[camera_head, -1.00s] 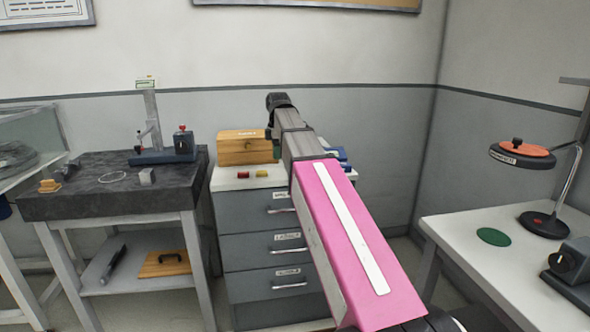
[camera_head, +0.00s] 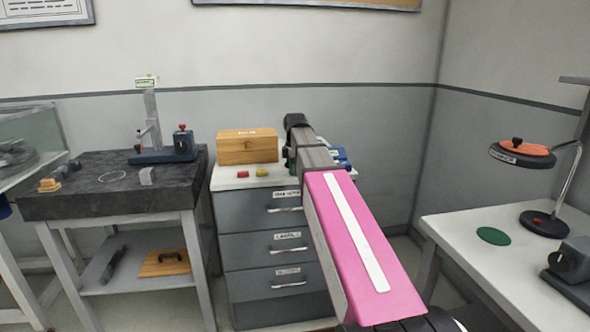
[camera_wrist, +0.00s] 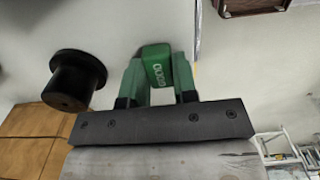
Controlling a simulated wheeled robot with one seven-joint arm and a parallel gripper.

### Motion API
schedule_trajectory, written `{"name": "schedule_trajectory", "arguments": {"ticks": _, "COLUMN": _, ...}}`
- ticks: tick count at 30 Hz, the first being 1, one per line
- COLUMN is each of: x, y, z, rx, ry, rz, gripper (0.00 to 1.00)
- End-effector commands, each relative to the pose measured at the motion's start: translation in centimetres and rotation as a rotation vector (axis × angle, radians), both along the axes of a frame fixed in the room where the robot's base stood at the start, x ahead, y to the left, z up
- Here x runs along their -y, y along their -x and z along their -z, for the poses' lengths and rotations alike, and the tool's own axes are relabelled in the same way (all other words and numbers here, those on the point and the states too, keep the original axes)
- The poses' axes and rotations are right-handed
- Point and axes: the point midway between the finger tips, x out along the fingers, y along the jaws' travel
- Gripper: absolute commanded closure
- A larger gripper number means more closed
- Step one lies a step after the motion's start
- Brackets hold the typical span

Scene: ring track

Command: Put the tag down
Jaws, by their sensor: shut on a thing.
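The green tag (camera_wrist: 158,66), with pale markings on its face, is between the fingers of my gripper (camera_wrist: 158,82) in the wrist view. My gripper is shut on it. In the head view my gripper (camera_head: 296,124) is at the far end of my pink arm, above the back of the drawer cabinet (camera_head: 232,182) and just right of the wooden box. The tag cannot be made out in the head view. Whether the tag touches any surface cannot be told.
The wooden box (camera_head: 247,147) stands on the cabinet behind small red (camera_head: 242,174) and yellow (camera_head: 262,172) pieces. Blue items (camera_head: 341,157) are partly hidden by my arm. A dark stone table (camera_head: 100,195) stands left. A white table (camera_head: 470,225) with a green disc (camera_head: 493,236) stands right.

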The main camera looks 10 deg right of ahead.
Motion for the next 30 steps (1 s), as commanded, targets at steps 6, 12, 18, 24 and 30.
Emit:
{"name": "schedule_trajectory", "arguments": {"ticks": 6, "x": 0.0, "y": 0.0, "z": 0.2, "rx": -0.001, "ry": 0.000, "rz": 0.000, "gripper": 0.96}}
{"name": "schedule_trajectory", "arguments": {"ticks": 12, "x": 0.0, "y": 0.0, "z": 0.2, "rx": 0.000, "ry": 0.000, "rz": 0.000, "gripper": 0.48}}
{"name": "schedule_trajectory", "arguments": {"ticks": 18, "x": 0.0, "y": 0.0, "z": 0.2, "rx": 0.000, "ry": 0.000, "rz": 0.000, "gripper": 0.48}}
{"name": "schedule_trajectory", "arguments": {"ticks": 24, "x": 0.0, "y": -0.1, "z": -1.1, "rx": 0.000, "ry": 0.000, "rz": 0.000, "gripper": 0.48}}
{"name": "schedule_trajectory", "arguments": {"ticks": 30, "x": 0.0, "y": -0.1, "z": -4.4, "rx": 0.002, "ry": 0.000, "rz": 0.000, "gripper": 0.48}}
